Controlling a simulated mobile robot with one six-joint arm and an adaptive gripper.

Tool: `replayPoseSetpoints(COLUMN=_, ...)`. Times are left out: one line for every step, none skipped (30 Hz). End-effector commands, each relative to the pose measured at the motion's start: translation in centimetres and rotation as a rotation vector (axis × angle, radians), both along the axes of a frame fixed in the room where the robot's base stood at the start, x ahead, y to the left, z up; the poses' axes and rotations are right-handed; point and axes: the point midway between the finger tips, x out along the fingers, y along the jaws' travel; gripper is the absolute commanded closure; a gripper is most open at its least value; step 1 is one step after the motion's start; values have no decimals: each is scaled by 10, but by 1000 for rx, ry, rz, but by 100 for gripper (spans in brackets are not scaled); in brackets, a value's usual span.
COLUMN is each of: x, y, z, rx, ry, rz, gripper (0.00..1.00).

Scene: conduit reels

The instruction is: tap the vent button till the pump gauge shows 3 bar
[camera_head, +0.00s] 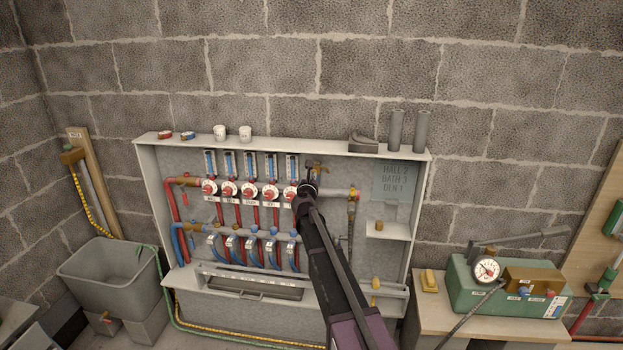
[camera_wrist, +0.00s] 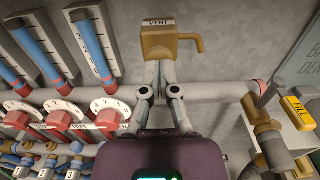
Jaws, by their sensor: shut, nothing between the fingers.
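The vent (camera_wrist: 172,45) is a brass block with a side spout and a white VENT label, at the top middle of the wrist view. It also shows in the head view (camera_head: 319,167), just above my gripper (camera_head: 308,187). In the wrist view my gripper (camera_wrist: 160,72) is shut and empty, its fingertips at the lower edge of the brass block. I cannot tell whether they touch it, and no separate button face is clear. The pump gauge (camera_head: 487,268) is a round white dial on the green pump box (camera_head: 463,289) at right; its reading is too small to tell.
Red dials (camera_wrist: 62,119) and blue flow tubes (camera_wrist: 92,48) stand close left of my fingers. A grey pipe (camera_wrist: 220,92) runs behind them. In the head view a grey tub (camera_head: 110,280) stands at left.

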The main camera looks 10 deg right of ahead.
Motion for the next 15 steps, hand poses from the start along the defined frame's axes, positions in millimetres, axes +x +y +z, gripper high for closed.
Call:
replayPoseSetpoints(x=3, y=-1, z=0, rx=0, ry=0, rz=0, gripper=100)
replayPoseSetpoints(x=5, y=-2, z=0, rx=0, ry=0, rz=-1, gripper=100)
replayPoseSetpoints(x=9, y=-3, z=0, rx=0, ry=0, rz=-1, gripper=100)
replayPoseSetpoints(x=12, y=-4, z=0, rx=0, ry=0, rz=-1, gripper=100)
replayPoseSetpoints(x=14, y=-5, z=0, rx=0, ry=0, rz=-1, gripper=100)
replayPoseSetpoints(x=17, y=-6, z=0, rx=0, ry=0, rz=-1, gripper=100)
replayPoseSetpoints(x=18, y=-6, z=0, rx=0, ry=0, rz=-1, gripper=100)
replayPoseSetpoints(x=18, y=-6, z=0, rx=0, ry=0, rz=-1, gripper=100)
replayPoseSetpoints(x=18, y=-6, z=0, rx=0, ry=0, rz=-1, gripper=100)
replayPoseSetpoints(x=18, y=-6, z=0, rx=0, ry=0, rz=-1, gripper=100)
replayPoseSetpoints(x=18, y=-6, z=0, rx=0, ry=0, rz=-1, gripper=100)
replayPoseSetpoints(x=18, y=-6, z=0, rx=0, ry=0, rz=-1, gripper=100)
replayPoseSetpoints(x=18, y=-7, z=0, rx=0, ry=0, rz=-1, gripper=100)
replayPoseSetpoints(x=18, y=-7, z=0, rx=0, ry=0, rz=-1, gripper=100)
replayPoseSetpoints(x=18, y=-7, z=0, rx=-1, ry=0, rz=-1, gripper=100)
